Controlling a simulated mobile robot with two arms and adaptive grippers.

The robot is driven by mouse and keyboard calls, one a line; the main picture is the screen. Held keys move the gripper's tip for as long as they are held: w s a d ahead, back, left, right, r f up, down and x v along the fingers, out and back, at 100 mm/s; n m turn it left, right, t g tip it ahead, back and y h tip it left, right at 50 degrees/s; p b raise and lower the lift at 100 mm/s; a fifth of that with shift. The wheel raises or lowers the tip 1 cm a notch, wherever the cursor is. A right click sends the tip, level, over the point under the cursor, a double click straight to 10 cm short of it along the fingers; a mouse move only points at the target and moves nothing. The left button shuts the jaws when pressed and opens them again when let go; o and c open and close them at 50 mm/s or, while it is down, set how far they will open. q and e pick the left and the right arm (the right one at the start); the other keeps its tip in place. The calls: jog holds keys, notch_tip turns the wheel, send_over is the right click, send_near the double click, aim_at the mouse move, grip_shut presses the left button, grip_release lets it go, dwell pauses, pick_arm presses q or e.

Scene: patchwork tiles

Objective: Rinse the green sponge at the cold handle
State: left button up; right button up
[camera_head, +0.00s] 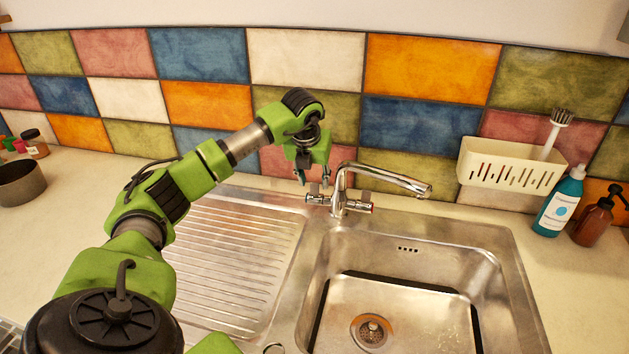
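My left gripper (313,178) points down just above the tap's left handle (317,194). Its two fingers look apart with nothing between them; I cannot tell whether they touch the handle. The chrome tap (385,176) stands behind the sink, its spout reaching right over the basin. Its right handle (365,202) has a red mark; any mark on the left handle is too small to tell. No water stream shows. I see no green sponge in the view. My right gripper is not in view.
The steel basin (405,300) has a round drain and looks empty. The ribbed drainboard (236,255) is clear beside my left arm. A cream caddy with a brush (510,167), teal bottle (560,203) and brown pump bottle (594,222) stand right. A dark pot (20,185) stands left.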

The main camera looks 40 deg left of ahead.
pick_arm(q)
jog(key=shift+x, duration=1.1)
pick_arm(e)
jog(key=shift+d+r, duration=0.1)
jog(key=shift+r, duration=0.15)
pick_arm(q)
grip_shut()
jog(key=shift+f, duration=0.15)
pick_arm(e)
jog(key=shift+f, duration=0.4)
pick_arm(q)
jog(key=t+b, duration=0.1)
jog(key=b, duration=0.3)
jog(key=s+t+y+b, duration=0.1)
jog(key=b, duration=0.4)
jog(key=shift+d+f+t, duration=0.2)
jog(key=shift+d+t, duration=0.1)
jog(key=shift+d, duration=0.05)
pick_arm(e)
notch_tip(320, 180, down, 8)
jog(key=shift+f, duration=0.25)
pick_arm(q)
jog(key=shift+s+r+y+b, duration=0.1)
jog(key=shift+r+y+b, duration=0.1)
jog(key=shift+y+b, duration=0.15)
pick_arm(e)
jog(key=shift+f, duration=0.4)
pick_arm(q)
jog(key=shift+r, duration=0.1)
